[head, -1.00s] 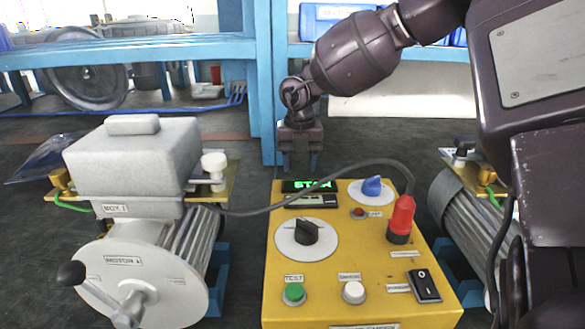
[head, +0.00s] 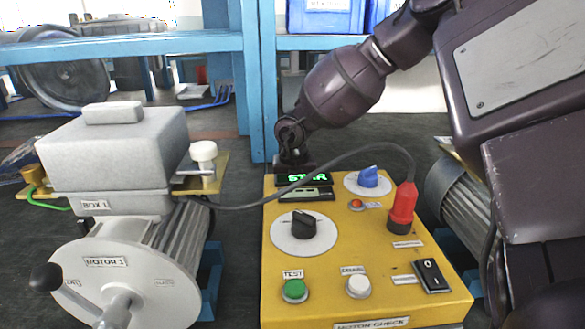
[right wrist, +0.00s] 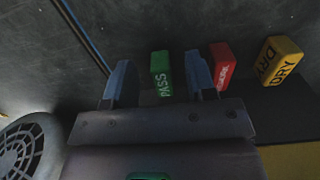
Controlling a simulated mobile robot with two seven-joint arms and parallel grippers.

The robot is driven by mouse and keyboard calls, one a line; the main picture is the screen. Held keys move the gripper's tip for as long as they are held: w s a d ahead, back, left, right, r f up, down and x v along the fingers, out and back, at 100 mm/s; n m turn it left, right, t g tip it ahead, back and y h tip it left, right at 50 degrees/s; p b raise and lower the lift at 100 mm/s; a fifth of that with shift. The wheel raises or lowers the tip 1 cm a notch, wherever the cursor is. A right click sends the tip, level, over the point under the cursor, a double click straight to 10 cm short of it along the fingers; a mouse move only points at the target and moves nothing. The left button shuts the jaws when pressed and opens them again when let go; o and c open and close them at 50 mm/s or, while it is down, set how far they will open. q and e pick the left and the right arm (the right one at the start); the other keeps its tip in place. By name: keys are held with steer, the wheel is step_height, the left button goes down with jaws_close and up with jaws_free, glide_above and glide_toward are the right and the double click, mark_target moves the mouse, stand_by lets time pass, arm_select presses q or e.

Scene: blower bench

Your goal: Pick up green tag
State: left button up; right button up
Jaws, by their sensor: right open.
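The green tag (right wrist: 160,75), marked PASS, shows in the right wrist view on a dark surface, between the two blue-grey fingers of my right gripper (right wrist: 159,82). The fingers are apart, with a gap on each side of the tag. In the head view the right arm reaches down behind the yellow control box, which hides the fingertips and the tag. My left gripper is in neither view.
A red tag (right wrist: 222,65) stands close to the right finger, with a yellow DRY tag (right wrist: 279,62) farther right. The yellow control box (head: 330,265) has a cable and red plug. A grey motor (head: 125,260) stands left of it.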

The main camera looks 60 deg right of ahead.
steer(key=shift+f, duration=0.55)
steer(key=shift+r, duration=0.2)
steer(key=shift+c, duration=0.6)
jaws_close()
